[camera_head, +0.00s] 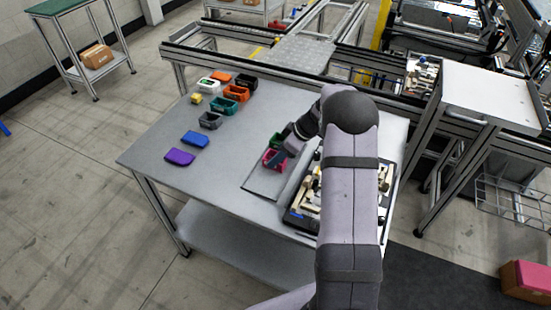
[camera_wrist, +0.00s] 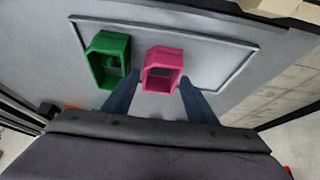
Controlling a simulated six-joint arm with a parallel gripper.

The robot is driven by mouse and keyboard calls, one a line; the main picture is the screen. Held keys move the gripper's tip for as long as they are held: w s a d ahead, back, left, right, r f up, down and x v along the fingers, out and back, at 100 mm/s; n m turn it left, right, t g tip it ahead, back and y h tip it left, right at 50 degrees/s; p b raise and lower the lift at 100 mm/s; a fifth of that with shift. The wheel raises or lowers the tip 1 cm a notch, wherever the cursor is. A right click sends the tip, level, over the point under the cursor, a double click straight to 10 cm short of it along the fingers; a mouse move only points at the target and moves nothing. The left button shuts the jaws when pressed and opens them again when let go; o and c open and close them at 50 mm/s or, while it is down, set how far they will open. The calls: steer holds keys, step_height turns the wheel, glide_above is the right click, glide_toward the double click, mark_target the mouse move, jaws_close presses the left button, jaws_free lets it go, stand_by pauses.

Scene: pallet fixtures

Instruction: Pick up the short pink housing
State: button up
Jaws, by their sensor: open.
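The short pink housing (camera_wrist: 163,58) is an open box shape lying in a marked rectangle on the table, and it also shows in the head view (camera_head: 269,158). A green housing (camera_wrist: 97,65) sits beside it, with a gap between them. My gripper (camera_wrist: 160,90) is open, its two blue-grey fingers spread to either side of the pink housing's near end in the wrist view. I cannot tell whether the fingers touch it. In the head view my gripper and arm partly hide the green housing (camera_head: 278,140).
A pallet fixture (camera_head: 291,220) stands right of the marked rectangle (camera_head: 262,196), partly behind my arm. Purple (camera_head: 179,157) and blue (camera_head: 195,138) pieces and several other housings lie on the table's left side. Bare tabletop (camera_head: 228,155) lies between.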

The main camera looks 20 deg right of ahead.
steer(key=shift+x, duration=1.15)
steer(key=c, duration=0.9)
steer(key=shift+r, duration=0.15)
